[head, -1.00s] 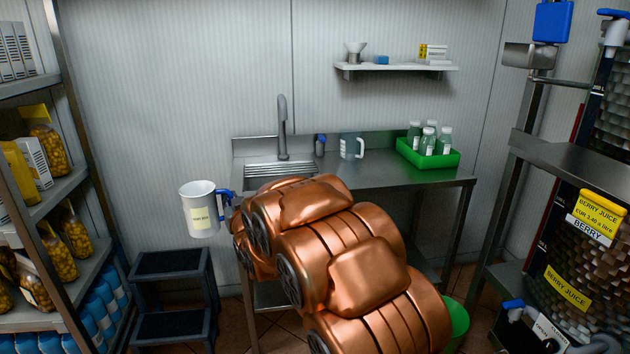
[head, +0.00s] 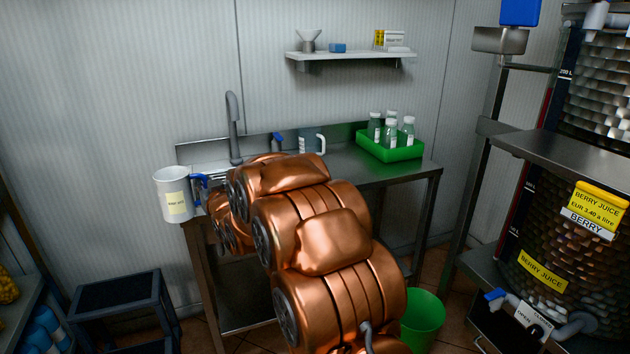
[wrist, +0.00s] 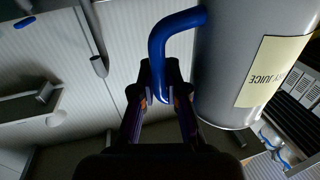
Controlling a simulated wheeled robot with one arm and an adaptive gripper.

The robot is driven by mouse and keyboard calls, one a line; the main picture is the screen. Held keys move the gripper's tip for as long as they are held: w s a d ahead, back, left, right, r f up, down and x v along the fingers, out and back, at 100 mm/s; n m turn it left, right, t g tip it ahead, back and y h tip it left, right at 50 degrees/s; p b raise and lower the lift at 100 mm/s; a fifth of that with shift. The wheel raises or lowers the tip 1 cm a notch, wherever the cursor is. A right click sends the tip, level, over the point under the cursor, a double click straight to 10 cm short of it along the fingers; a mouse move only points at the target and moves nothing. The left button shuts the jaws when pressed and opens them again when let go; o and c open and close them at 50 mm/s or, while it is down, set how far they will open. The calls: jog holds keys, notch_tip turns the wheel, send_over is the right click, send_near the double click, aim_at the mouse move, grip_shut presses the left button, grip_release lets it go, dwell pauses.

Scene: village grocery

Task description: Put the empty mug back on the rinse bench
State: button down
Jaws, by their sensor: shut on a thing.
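The mug (head: 173,198) is white with a pale label and a blue handle. It is upright in the air at the left front end of the rinse bench (head: 345,166). In the wrist view the mug (wrist: 225,75) fills the upper right, its label partly reading "JUICE". My gripper (wrist: 163,97) is shut on the blue handle. In the head view my copper arm hides most of the gripper and the bench's left front. The steel bench has a sink and a tap (head: 234,130) at its left. Whether the mug is empty cannot be seen.
A wall shelf (head: 350,56) hangs above. Bare bench top shows before the crate.

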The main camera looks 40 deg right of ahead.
jog(key=s+d+r+m+g+h+b, duration=0.1)
jog(key=s+d+m+h, duration=0.1)
jog(key=s+d, duration=0.8)
jog(key=s+d+m+g+h, duration=0.1)
jog(key=s+d+h, duration=0.2)
jog(key=d, duration=1.3)
jog(key=s+d+r+m+h+b, duration=0.1)
jog(key=s+d+m+h, duration=0.1)
jog(key=s+d, duration=0.75)
jog(key=shift+w+d+f+p, duration=0.35)
jog(key=shift+w+d+f, duration=0.5)
jog(key=shift+w+d, duration=1.35)
jog(key=shift+w+d+f+p, duration=0.3)
jog(key=shift+w+d+f, duration=0.65)
jog(key=shift+w, duration=2.45)
jog(key=shift+w+d+f+p, duration=0.35)
jog(key=shift+w+d+f, duration=0.45)
jog(key=shift+w+d, duration=1.4)
jog(key=shift+w+a+f, duration=0.15)
jog(key=shift+w+a, duration=0.45)
jog(key=c, duration=1.2)
grip_release()
